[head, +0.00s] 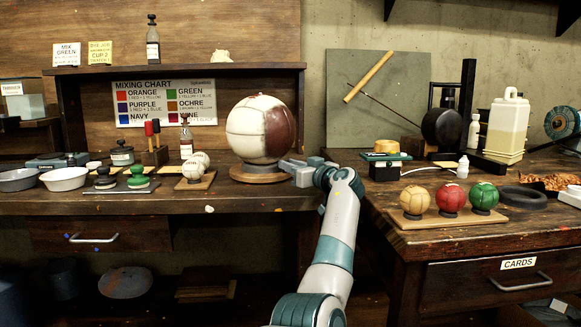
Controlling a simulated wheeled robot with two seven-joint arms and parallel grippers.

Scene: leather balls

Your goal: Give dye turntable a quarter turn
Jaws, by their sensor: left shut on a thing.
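The dye turntable (250,176) is a low round wooden disc on the left workbench. A large leather ball (250,128), cream with a dark red section on its right side, sits on it. My left gripper (287,165) reaches in from the front right, level with the turntable's right edge. It is shut on the turntable's edge, though the fingertips are small and the exact contact is hard to see. My right gripper is not in view.
Small balls on a board (195,180) stand left of the turntable, with stamps, pots and white bowls (63,179) farther left. On the right bench, tan, red and green balls sit on a stand (440,219). A dark gap separates the benches.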

